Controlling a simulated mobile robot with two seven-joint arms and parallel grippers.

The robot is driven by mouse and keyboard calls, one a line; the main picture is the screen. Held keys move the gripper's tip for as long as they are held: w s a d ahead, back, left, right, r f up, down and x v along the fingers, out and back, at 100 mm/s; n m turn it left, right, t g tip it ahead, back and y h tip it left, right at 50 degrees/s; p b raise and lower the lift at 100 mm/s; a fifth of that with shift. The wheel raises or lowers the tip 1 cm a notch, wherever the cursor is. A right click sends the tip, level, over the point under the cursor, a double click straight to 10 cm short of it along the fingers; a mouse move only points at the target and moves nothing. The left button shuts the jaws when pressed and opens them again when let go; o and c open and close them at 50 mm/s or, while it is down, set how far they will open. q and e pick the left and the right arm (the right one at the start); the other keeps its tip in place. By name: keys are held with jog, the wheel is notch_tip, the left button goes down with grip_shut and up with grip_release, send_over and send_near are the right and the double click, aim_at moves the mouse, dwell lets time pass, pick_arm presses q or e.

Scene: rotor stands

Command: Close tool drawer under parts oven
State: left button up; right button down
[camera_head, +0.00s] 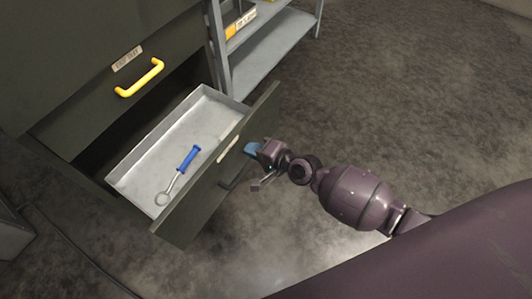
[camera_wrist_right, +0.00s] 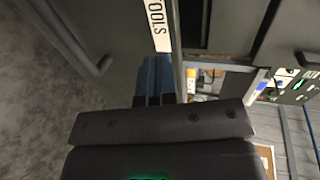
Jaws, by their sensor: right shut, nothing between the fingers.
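The tool drawer (camera_head: 222,165) is pulled out of a dark green cabinet, its grey tray (camera_head: 150,150) exposed. A tool with a blue handle (camera_head: 189,158) and a metal ring end lies inside. The drawer front has a dark bar handle (camera_head: 234,178) and a pale label, which reads "TOOLS" (camera_wrist_right: 158,22) in the right wrist view. My right gripper (camera_head: 252,149) is shut and empty, its blue fingertips (camera_wrist_right: 154,75) at the outer face of the drawer front, beside the handle. I cannot tell if they touch. My left gripper is not in view.
Above the drawer, the cabinet face carries a yellow handle (camera_head: 140,78) and a small label. A grey metal shelf unit (camera_head: 268,45) with bins stands just behind the drawer's far side. The grey floor (camera_head: 420,90) to the right is clear.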

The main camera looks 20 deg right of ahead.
aim_at(232, 141)
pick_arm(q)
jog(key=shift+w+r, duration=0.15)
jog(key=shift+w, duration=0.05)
pick_arm(e)
jog(key=shift+w+a+f, duration=0.1)
jog(key=shift+w+a, duration=0.6)
jog(key=shift+w, duration=0.25)
jog(key=shift+w+a, duration=0.7)
jog(key=shift+w, duration=0.2)
jog(key=shift+w, duration=0.1)
